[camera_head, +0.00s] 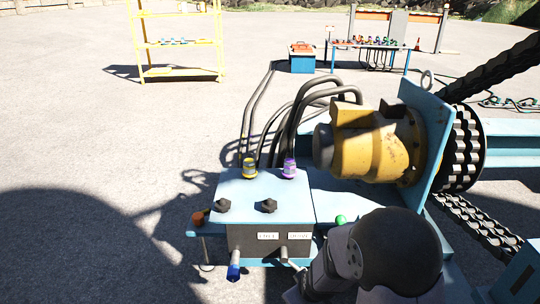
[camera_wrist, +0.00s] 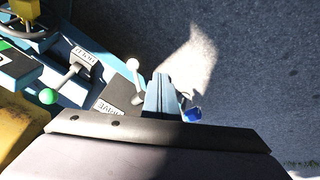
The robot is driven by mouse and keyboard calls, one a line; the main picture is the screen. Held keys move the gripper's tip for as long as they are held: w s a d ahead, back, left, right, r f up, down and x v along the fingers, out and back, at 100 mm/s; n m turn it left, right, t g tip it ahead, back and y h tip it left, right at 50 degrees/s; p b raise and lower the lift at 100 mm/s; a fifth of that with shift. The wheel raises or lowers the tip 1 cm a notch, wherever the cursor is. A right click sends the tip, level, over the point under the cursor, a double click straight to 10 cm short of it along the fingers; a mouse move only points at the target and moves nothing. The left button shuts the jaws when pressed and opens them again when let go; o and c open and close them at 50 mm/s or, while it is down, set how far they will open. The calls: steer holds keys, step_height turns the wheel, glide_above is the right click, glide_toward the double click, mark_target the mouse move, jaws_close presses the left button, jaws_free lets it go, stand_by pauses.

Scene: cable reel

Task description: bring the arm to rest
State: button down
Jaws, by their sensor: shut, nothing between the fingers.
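My gripper (camera_wrist: 161,78) shows in the wrist view as two blue-grey fingers pressed together, with nothing between them. It points out past the dark edge of its own body, between a white-knobbed lever (camera_wrist: 132,64) and a blue grip (camera_wrist: 192,115). I cannot tell its height above them; I see no clear contact. In the head view my arm's rounded joint and grey link fill the lower right, and the fingers are hidden. The light blue control box (camera_head: 232,188) stands left of the arm, with a blue-gripped handle (camera_head: 233,271) at its front.
A green-knobbed lever (camera_wrist: 47,96) is left of the fingers. A yellow motor (camera_head: 365,145) and chain sprocket (camera_head: 462,150) stand behind my arm. Black hoses (camera_head: 300,105) loop above the box. A yellow shelf (camera_head: 180,75) and work table (camera_head: 375,46) stand far back. Open concrete lies left.

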steer(key=s+d+r+m+g+p, duration=0.2)
steer(key=s+d+r+m+g, duration=0.1)
steer(key=s+r, duration=0.55)
steer(key=s+d+r+m+g+p, duration=0.3)
steer(key=s+r+m, duration=0.15)
steer(key=s, duration=0.65)
step_height(320, 180, up, 38)
steer(key=p, duration=3.7)
steer(key=shift+f+n+h, duration=0.25)
steer(key=shift+n+h, duration=0.05)
steer(key=shift+n, duration=0.15)
